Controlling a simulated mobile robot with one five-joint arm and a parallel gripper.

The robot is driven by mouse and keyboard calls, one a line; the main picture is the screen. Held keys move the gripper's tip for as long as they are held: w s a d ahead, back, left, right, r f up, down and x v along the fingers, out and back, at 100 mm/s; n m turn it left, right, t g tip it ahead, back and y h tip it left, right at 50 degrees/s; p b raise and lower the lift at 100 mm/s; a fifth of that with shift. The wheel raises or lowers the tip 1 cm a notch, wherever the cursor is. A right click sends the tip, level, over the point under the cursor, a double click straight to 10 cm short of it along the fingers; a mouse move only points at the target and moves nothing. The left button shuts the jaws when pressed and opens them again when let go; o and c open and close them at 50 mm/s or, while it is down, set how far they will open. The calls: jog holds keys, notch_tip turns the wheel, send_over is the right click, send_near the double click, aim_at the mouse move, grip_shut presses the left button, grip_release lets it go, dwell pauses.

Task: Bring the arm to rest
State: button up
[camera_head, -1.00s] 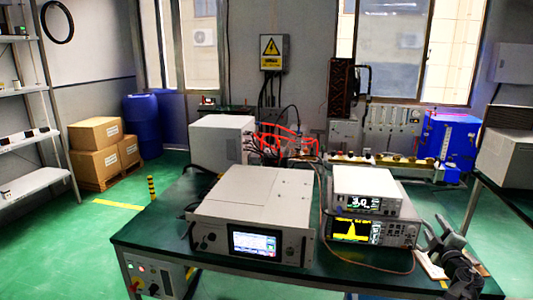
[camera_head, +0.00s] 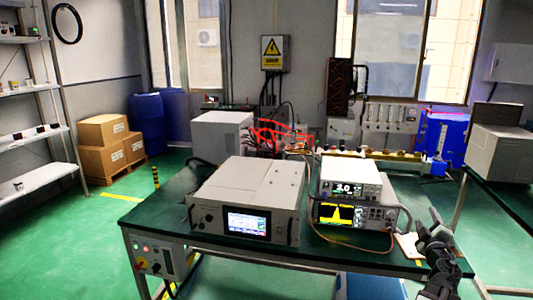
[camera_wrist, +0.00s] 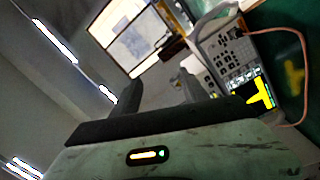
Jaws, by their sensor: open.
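My gripper (camera_head: 436,226) is at the right end of the green-topped table (camera_head: 350,258) in the head view, over or beside a pale flat item (camera_head: 408,246). In the wrist view my gripper (camera_wrist: 158,95) shows two dark fingers set apart with nothing between them. That view is tilted, with the window and ceiling lights beyond the fingers. The stacked instruments with a yellow trace on the lower screen (camera_head: 343,214) stand left of my gripper, apart from it. They also show at the right of the wrist view (camera_wrist: 238,65).
A large white generator unit (camera_head: 262,183) with a lit screen sits mid-table. A white box (camera_head: 222,135) and red cables (camera_head: 270,138) are behind it. A second table (camera_head: 495,195) with a grey box stands at the right. The green floor (camera_head: 70,240) at left is open.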

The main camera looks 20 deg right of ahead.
jog(key=w+a+f+m+g, duration=0.2)
jog(key=w+a+f+m, duration=0.2)
jog(key=w+a, duration=0.3)
jog(key=w+a+f+m+g, duration=0.3)
jog(key=w+a, duration=0.3)
jog(key=w, duration=0.2)
jog(key=w+a+f+m+g+y, duration=0.1)
jog(key=w+a+f+y, duration=0.1)
jog(key=a+f, duration=0.3)
jog(key=w+a+f+g+y, duration=0.1)
jog(key=w+a+f, duration=0.1)
jog(key=a, duration=0.5)
jog(key=s+a+f+n+g+y, duration=0.1)
jog(key=s+a+f+g+y, duration=0.2)
jog(key=a, duration=1)
jog(key=s+a+f+n+g+y, duration=0.1)
jog(key=a+f+y, duration=0.25)
jog(key=a, duration=0.95)
jog(key=s+a+f+n+g+y, duration=0.1)
jog(key=s+a+f+g+y, duration=0.3)
jog(key=a, duration=0.9)
notch_tip(320, 180, down, 11)
jog(key=t+h+b, duration=0.1)
jog(key=b, duration=0.9)
notch_tip(320, 180, up, 21)
jog(key=p, duration=2)
jog(key=shift+s+p, duration=0.3)
jog(key=shift+p, duration=0.05)
jog(key=shift+d, duration=0.1)
